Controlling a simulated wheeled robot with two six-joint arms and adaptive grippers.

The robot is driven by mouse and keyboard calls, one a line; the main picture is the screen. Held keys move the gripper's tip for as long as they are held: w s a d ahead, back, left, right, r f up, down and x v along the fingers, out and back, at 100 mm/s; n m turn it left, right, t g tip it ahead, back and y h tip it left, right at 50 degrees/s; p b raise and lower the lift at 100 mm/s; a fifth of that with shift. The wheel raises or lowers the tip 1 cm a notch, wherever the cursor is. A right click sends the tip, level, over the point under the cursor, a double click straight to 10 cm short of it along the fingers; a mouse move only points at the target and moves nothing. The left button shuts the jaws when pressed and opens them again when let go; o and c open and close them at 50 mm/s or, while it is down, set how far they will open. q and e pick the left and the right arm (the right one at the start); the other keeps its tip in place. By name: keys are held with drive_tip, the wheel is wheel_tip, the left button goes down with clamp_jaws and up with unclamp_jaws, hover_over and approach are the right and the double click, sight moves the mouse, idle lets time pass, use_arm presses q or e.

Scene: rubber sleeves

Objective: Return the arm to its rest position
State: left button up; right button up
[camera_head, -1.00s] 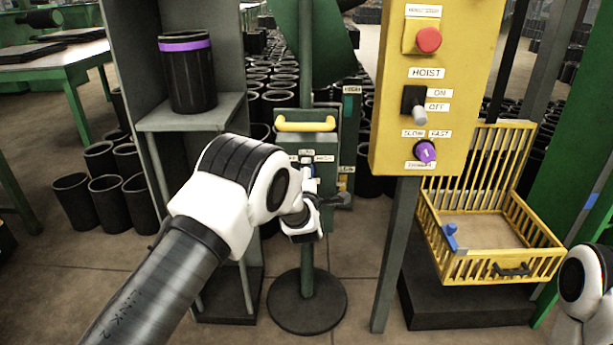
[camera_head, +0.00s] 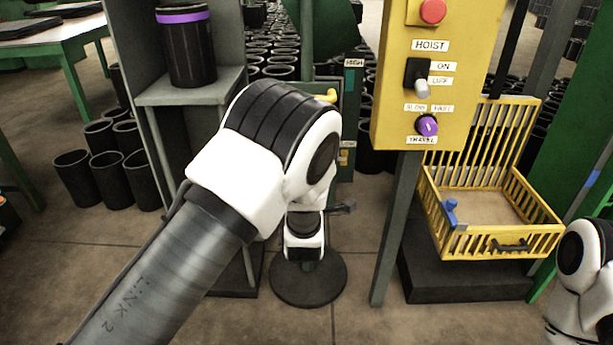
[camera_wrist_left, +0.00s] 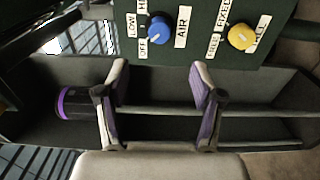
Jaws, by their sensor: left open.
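My left arm (camera_head: 250,175) reaches in from the lower left, with its large white-and-black joint in front of the green box on the stand. In the head view its wrist hangs below that joint, and the gripper is mostly hidden. In the left wrist view my left gripper (camera_wrist_left: 160,88) is open, with nothing between its fingers. A dark green panel with a blue knob (camera_wrist_left: 155,28) marked AIR and a yellow knob (camera_wrist_left: 241,36) lies beyond the fingertips, apart from them. My right arm (camera_head: 585,265) shows at the lower right; its gripper is out of view.
A black sleeve with a purple band (camera_head: 186,45) stands on the grey shelf (camera_head: 190,92). The yellow HOIST box (camera_head: 392,120) stands on a post to the right. A yellow basket (camera_head: 490,246) stands further right. The stand's round base (camera_head: 308,285) is on the floor.

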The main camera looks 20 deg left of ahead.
use_arm(q)
drive_tip(key=s+a+f+g, duration=0.2)
drive_tip(key=s+a+f, duration=0.1)
drive_tip(key=f, duration=0.3)
drive_tip(key=s+a+f+g, duration=0.1)
drive_tip(key=s+a+f, duration=0.15)
drive_tip(key=f, duration=0.45)
drive_tip(key=s+a+f+m+g+h, duration=0.1)
drive_tip(key=s+f+m+g, duration=0.35)
drive_tip(key=s+f, duration=0.6)
drive_tip(key=s+a+f+m+g+h, duration=0.2)
drive_tip(key=s+f+m+g, duration=0.4)
drive_tip(key=s, duration=0.7)
drive_tip(key=s+d+f+m+g+h, duration=0.1)
drive_tip(key=s+d+m+g, duration=0.1)
drive_tip(key=s+m, duration=0.45)
drive_tip(key=s+d+f+m+g+h, duration=0.15)
drive_tip(key=s+m, duration=0.25)
drive_tip(key=s, duration=0.5)
wheel_tip(320, 180, up, 28)
drive_tip(key=p, duration=2.6)
drive_tip(key=shift+w+f+p, duration=0.2)
drive_tip(key=shift+w+p, duration=0.15)
drive_tip(key=shift+y, duration=0.25)
